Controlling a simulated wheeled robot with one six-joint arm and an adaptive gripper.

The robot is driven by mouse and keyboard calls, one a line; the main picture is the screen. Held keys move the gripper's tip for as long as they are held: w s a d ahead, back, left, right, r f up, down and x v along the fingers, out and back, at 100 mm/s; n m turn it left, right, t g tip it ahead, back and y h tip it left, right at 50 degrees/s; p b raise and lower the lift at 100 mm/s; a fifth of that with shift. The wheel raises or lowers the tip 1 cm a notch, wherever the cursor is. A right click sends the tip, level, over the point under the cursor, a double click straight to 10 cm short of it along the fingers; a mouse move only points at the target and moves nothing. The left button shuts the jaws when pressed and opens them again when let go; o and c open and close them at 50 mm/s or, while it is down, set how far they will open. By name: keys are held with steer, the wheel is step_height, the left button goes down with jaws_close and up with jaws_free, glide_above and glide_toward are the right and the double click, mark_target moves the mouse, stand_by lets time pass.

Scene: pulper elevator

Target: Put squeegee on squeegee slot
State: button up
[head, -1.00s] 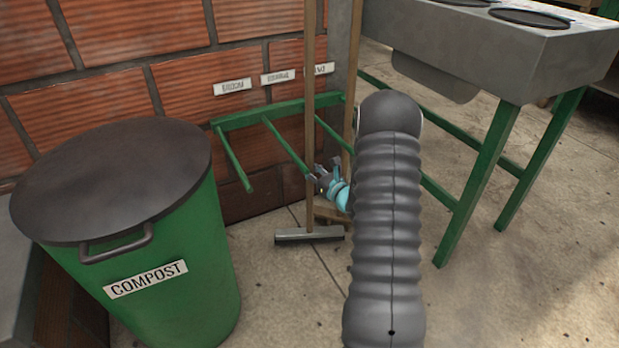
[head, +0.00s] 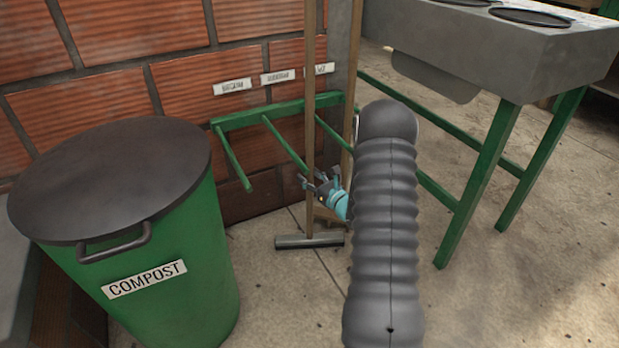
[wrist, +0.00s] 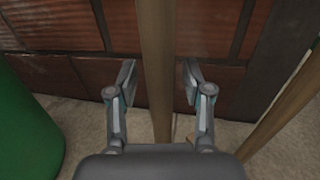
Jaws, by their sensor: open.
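The squeegee stands upright, its long wooden handle (head: 310,90) in front of the green wall rack (head: 262,116) and its wide grey head (head: 309,241) on the floor. My gripper (head: 318,182) is open at the lower part of the handle. In the wrist view, the handle (wrist: 156,50) runs between the two spread fingers of my gripper (wrist: 158,78), with a gap on each side. The rack has green pegs sticking out, with white labels (head: 278,76) on the wall above; their text is too small to read surely.
A green compost bin (head: 170,235) with a dark lid stands at the left. Another wooden pole (head: 349,110) stands right of the squeegee. A grey basin (head: 500,50) on green legs is at the right. The concrete floor in front is clear.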

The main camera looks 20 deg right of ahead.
steer(key=shift+r, duration=0.2)
steer(key=v, duration=1.2)
steer(key=s+a+r+n+g+y, duration=0.2)
steer(key=a+r+n+g+y, duration=0.55)
steer(key=a, duration=0.75)
steer(key=s+a+r+n+g, duration=0.7)
steer(key=s+a+r+n, duration=0.2)
steer(key=s+a+n, duration=0.45)
steer(key=s+d+r+n+t+h, duration=0.1)
steer(key=s+d+r+n+h, duration=0.2)
steer(key=s+n+h, duration=0.2)
steer(key=s+d+r+n+t+h, duration=0.1)
steer(key=s+d+r+n+h, duration=0.2)
steer(key=s+n+h, duration=0.3)
steer(key=shift+s+r+n+p, duration=0.4)
steer(key=shift+s+r+n, duration=0.1)
steer(key=shift+s+n, duration=0.25)
steer(key=shift+t+h, duration=0.25)
